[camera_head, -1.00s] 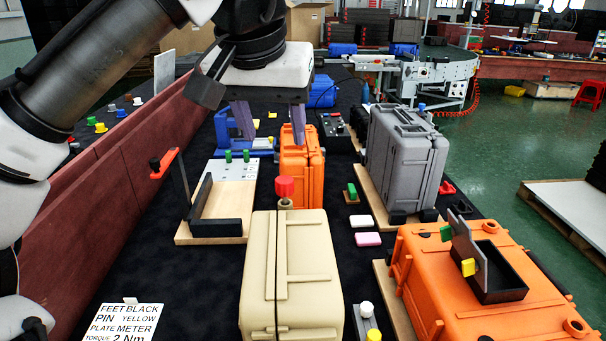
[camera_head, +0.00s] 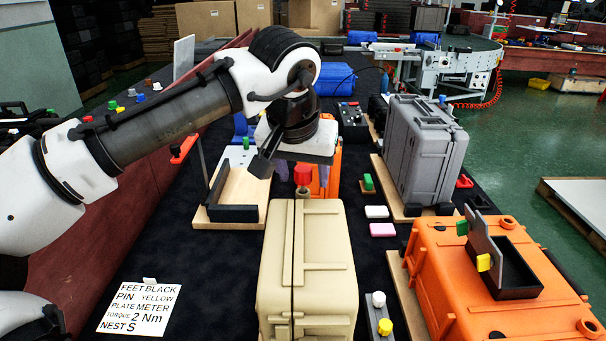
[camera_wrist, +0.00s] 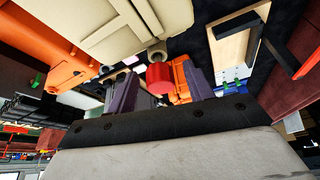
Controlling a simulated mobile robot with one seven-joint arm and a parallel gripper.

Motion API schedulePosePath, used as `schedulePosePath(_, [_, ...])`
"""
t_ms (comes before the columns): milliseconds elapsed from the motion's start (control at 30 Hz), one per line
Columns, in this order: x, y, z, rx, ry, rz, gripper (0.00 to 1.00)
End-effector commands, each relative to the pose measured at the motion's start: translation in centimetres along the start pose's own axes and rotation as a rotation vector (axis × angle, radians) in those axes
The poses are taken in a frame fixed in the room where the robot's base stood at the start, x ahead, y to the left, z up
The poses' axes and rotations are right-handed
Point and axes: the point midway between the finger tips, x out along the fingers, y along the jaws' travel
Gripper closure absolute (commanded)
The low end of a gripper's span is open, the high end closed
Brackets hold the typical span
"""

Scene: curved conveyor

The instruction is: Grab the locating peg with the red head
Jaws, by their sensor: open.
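The peg with the red head (camera_head: 303,175) stands at the far end of the beige case (camera_head: 308,265). Its red head also shows in the wrist view (camera_wrist: 160,78), between my fingers. My gripper (camera_head: 303,183) is open, with its purple fingers pointing down. In the head view one finger appears on each side of the red head, partly hidden behind it and the wrist. I cannot tell whether either finger touches the head.
An orange case (camera_head: 335,160) stands just behind the gripper. A grey case (camera_head: 425,145) is to the right, and a large orange case (camera_head: 490,270) with a black tray lies at front right. A wooden fixture (camera_head: 232,190) is at left. The black table front left holds a printed card (camera_head: 139,308).

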Motion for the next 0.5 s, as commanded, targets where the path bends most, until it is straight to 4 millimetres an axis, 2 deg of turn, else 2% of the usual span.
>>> schedulePosePath(267, [0.56,-0.01,0.01,-0.001,0.0,0.0,0.48])
schedulePosePath(500, [0.53,0.0,0.01,-0.001,0.0,0.0,0.77])
